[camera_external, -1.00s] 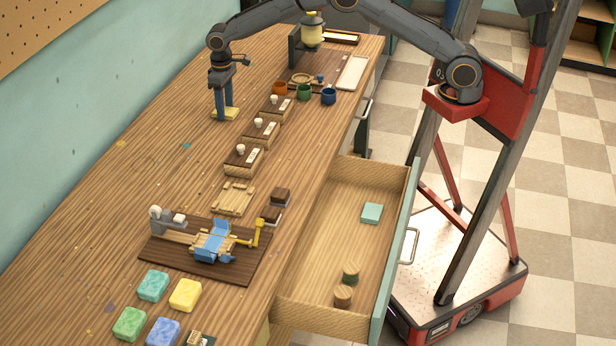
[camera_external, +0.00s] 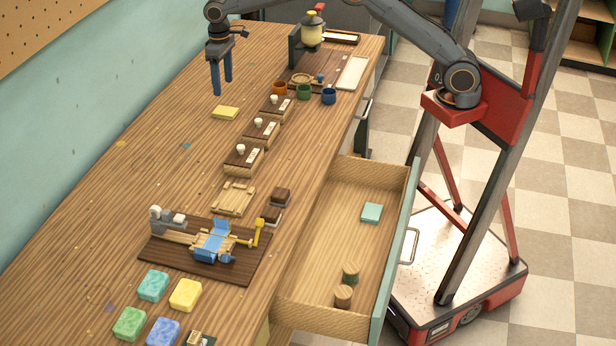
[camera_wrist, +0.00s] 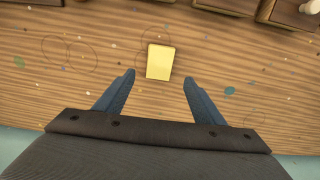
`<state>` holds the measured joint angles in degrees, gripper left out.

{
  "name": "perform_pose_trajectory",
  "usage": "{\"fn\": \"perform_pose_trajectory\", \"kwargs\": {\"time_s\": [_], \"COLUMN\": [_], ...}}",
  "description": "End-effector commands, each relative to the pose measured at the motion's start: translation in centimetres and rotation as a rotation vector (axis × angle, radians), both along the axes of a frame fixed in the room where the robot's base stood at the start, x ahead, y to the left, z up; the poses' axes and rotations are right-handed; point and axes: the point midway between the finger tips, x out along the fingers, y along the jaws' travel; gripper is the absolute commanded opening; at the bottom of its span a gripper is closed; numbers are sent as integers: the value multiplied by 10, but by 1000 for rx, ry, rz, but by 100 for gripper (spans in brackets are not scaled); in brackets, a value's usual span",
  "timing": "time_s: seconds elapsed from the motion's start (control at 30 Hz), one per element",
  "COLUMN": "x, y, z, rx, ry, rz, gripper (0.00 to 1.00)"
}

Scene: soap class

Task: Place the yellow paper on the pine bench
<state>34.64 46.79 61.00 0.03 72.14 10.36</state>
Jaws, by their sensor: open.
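The yellow paper (camera_external: 226,112) is a small flat pad lying on the pine bench (camera_external: 130,195), near its far left part. It also shows in the wrist view (camera_wrist: 160,61), just beyond and between my fingertips. My gripper (camera_external: 221,88) is open and empty, above the bench and a little above the paper. Its two blue fingers show spread apart in the wrist view (camera_wrist: 159,77). The fingers are clear of the paper.
Small wooden boxes (camera_external: 262,131) stand in a row right of the paper, with orange, green and blue cups (camera_external: 304,92) behind. An open drawer (camera_external: 375,185) juts from the bench front. Soap bars (camera_external: 185,294) and a slicing rig (camera_external: 213,240) fill the near end.

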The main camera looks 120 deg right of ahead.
Motion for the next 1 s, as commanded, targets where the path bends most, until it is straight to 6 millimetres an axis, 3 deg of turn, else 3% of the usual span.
{"fn": "perform_pose_trajectory", "kwargs": {"time_s": [0.13, 0.37, 0.47, 0.53, 0.67, 0.77, 0.87, 1.0], "x": [0, 0, 0, 1, -5, -20, -45, -97], "y": [0, 1, 11, 30, 89, 146, 204, 281], "z": [18, 25, 25, 24, 20, 13, 4, -13], "rx": [-1, 1, 1, 1, 3, 3, 3, 2], "ry": [-1, 1, 1, 1, 3, 1, 1, -1], "rz": [0, 1, 16, 43, 128, 212, 302, 428], "gripper": [63, 63, 63, 63, 63, 63, 63, 63]}}
